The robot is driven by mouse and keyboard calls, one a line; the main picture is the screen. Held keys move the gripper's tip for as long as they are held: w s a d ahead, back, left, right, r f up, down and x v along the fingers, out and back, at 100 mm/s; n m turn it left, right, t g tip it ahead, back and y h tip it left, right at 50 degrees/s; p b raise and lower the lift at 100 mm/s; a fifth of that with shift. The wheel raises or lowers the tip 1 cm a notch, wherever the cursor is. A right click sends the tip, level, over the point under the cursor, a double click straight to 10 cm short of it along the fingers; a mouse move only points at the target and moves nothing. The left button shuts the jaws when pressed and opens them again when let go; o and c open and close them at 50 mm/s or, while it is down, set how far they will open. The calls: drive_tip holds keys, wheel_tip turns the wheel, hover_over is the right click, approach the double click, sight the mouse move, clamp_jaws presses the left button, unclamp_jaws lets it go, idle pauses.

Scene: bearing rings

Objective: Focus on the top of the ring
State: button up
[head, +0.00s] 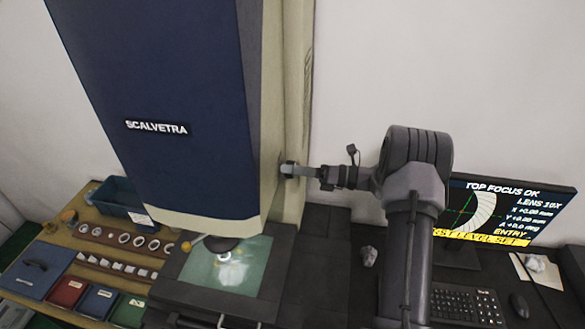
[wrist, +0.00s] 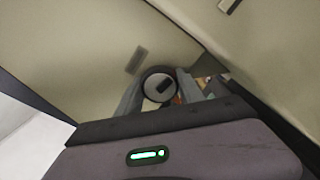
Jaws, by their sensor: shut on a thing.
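The measuring machine (head: 170,75), marked SCALVETRA, stands over a green glass stage (head: 257,262). A bright, washed-out patch lies on the stage below the lens (head: 224,245); I cannot make out the ring's outline there. The monitor (head: 530,205) reads TOP FOCUS OK, LENS 10X, with X, Y and A at zero, and shows part of a pale ring under a green crosshair. My gripper (head: 297,169) is at the column's right side. In the wrist view its fingers are shut on a round dark-rimmed focus knob (wrist: 158,84), one finger on each side.
Left of the stage are a wooden board with several rings (head: 124,238), coloured boxes (head: 67,291) and a dark bin (head: 119,197). My arm hides part of the screen.

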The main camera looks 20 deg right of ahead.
idle(0.5)
drive_tip(key=o, duration=1.4)
drive_tip(key=b+v, duration=0.1)
drive_tip(key=v, duration=1.6)
drive_tip(key=shift+s+d+b, duration=0.15)
drive_tip(key=shift+s+b, duration=0.05)
drive_tip(key=shift+b, duration=0.1)
